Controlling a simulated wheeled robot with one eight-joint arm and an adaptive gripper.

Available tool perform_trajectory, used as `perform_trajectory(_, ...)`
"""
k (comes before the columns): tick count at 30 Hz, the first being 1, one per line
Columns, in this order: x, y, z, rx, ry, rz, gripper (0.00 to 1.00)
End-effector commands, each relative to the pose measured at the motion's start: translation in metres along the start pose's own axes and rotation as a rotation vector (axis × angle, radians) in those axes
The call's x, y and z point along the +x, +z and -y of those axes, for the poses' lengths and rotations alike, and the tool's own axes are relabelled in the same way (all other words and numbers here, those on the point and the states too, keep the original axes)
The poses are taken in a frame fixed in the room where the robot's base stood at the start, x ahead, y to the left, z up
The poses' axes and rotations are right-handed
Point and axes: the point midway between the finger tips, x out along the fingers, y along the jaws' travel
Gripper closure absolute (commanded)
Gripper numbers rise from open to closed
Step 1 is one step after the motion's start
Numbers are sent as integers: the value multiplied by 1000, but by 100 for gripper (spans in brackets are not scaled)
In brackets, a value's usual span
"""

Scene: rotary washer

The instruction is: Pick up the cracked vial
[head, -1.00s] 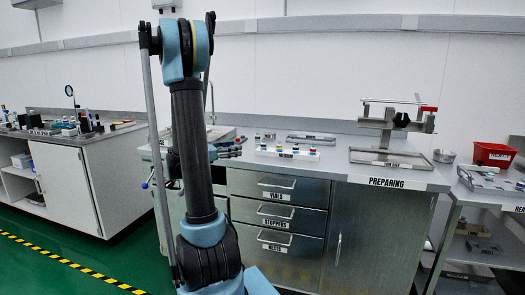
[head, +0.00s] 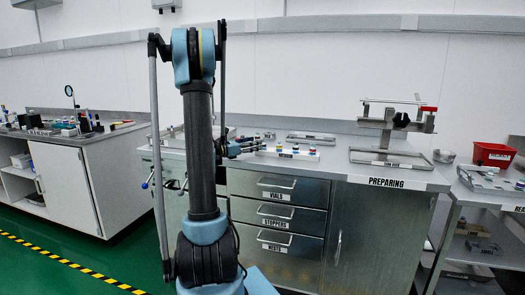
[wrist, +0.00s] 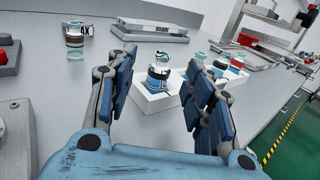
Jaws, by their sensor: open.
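In the wrist view several small capped glass vials stand in a white rack (wrist: 158,101). One clear vial with a dark and blue band (wrist: 160,76) shows in the gap between my fingers, beyond the tips. More vials (wrist: 220,66) stand behind the right finger, which partly hides them. A separate vial with an orange-brown band (wrist: 74,41) stands on the counter at the upper left. I cannot tell from these frames which vial is cracked. My gripper (wrist: 160,82) is open and empty. In the head view my gripper (head: 251,147) is at the left end of the rack (head: 292,154).
A tray (head: 390,158) with a metal stand (head: 395,121) is on the counter right of the rack. A flat tray (wrist: 150,31) lies behind the rack. A red bin (head: 492,154) is at far right. Drawers (head: 277,214) are below. Bare counter surrounds the rack.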

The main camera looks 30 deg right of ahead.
Motion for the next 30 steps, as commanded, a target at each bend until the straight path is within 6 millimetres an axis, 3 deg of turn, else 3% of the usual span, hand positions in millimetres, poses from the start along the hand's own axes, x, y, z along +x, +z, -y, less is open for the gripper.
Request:
perform_trajectory(10,18,-1,1,0,-2,0,52)
perform_trajectory(19,57,-4,2,0,-2,0,52)
perform_trajectory(27,61,-4,1,0,0,0,52)
perform_trajectory(30,61,-4,1,0,0,0,72)
